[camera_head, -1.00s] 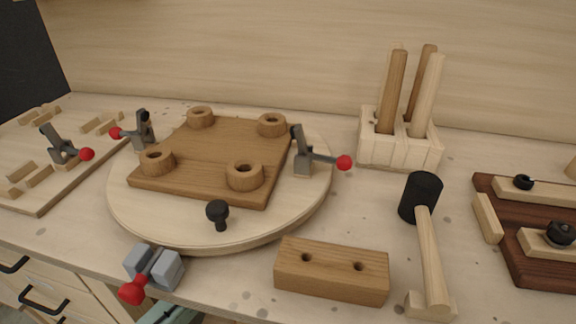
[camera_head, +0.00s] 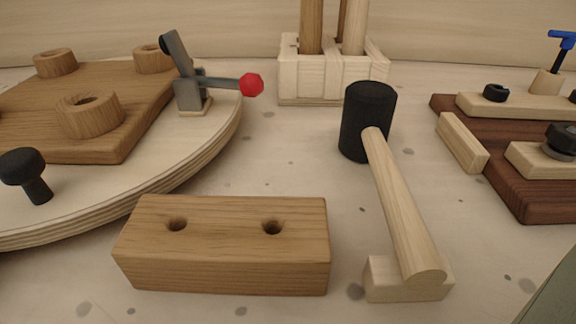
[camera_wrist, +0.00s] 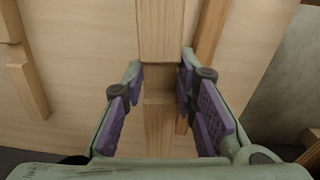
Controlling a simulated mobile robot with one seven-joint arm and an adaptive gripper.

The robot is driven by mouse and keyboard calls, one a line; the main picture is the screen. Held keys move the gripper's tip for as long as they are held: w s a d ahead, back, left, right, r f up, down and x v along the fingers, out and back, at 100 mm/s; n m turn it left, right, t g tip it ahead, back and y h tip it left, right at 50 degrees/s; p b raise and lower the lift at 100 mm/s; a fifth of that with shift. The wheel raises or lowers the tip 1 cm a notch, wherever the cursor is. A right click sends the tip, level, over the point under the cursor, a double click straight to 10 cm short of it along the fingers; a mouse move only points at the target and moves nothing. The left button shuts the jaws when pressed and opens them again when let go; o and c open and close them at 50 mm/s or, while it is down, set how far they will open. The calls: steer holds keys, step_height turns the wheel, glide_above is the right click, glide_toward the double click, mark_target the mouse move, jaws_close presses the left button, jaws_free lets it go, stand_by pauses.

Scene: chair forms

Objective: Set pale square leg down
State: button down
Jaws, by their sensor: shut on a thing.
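The pale square leg (camera_wrist: 161,30) runs upright through the middle of the wrist view. My gripper (camera_wrist: 160,78), green with purple pads, has a finger on each side of it and is shut on it. Its lower part continues down between the pads. I cannot tell whether its end touches anything. The gripper and this held leg cannot be made out in the head view.
A pale slotted rack (camera_head: 330,87) holds several upright legs at the back. A brown two-hole block (camera_head: 225,262), a black-headed mallet (camera_head: 368,120) and a dark fixture board (camera_head: 540,200) surround some bare tabletop. A round turntable (camera_head: 190,150) with a toggle clamp (camera_head: 190,85) is at left.

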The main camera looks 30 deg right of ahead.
steer(key=shift+m, duration=0.7)
steer(key=f+b, duration=0.1)
steer(key=s+f+b, duration=0.1)
steer(key=f, duration=0.1)
steer(key=f+b, duration=0.1)
steer(key=f, duration=0.1)
steer(key=shift+s+a, duration=0.25)
steer(key=shift+s, duration=0.1)
steer(key=d, duration=0.5)
steer(key=d+f, duration=0.1)
steer(key=d, duration=0.5)
steer(key=d+b, duration=0.1)
steer(key=d, duration=0.4)
steer(key=shift+s+d+f, duration=0.15)
steer(key=shift+s+f, duration=0.1)
steer(key=shift+f+b, duration=0.4)
steer(key=shift+f, duration=1.25)
steer(key=shift+f, duration=0.2)
steer(key=c, duration=1.3)
jaws_free()
